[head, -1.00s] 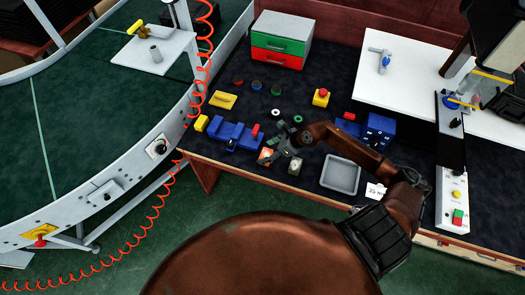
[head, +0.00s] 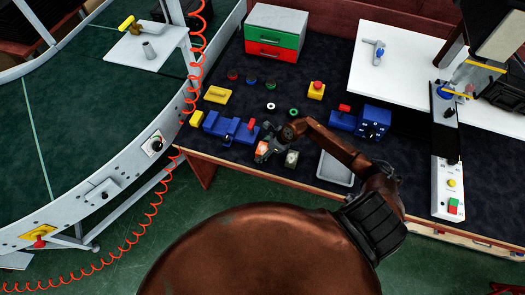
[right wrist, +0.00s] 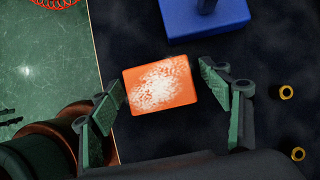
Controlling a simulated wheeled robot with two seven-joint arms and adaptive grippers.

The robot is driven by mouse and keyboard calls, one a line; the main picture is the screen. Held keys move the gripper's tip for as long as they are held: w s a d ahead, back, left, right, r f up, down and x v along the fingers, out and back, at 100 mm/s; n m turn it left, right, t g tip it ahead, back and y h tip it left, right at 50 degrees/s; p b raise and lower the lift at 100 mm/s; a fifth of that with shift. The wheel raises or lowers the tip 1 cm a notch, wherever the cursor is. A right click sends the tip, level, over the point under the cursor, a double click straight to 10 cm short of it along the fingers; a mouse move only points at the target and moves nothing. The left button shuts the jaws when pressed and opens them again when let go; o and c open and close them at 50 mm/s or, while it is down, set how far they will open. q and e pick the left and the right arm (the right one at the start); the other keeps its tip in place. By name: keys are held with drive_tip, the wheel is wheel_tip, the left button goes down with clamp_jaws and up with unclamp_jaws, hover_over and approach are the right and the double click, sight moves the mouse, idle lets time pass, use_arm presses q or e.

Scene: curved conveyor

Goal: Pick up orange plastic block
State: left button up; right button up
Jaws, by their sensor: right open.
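The orange plastic block (right wrist: 160,85) lies on the dark mat, with a whitish speckled patch on its top. In the right wrist view it sits between the two fingers of my right gripper (right wrist: 170,105), nearer the left finger, with a gap on the right side. My right gripper is open, and I see no finger closed on the block. In the head view the block (head: 262,149) shows partly at the tip of my right gripper (head: 268,147), which covers some of it. My left gripper is in neither view.
A blue device (head: 229,128) lies close behind the block, and it also shows in the wrist view (right wrist: 205,18). The table's front edge is near.

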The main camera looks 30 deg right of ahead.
drive_tip(key=c, duration=1.3)
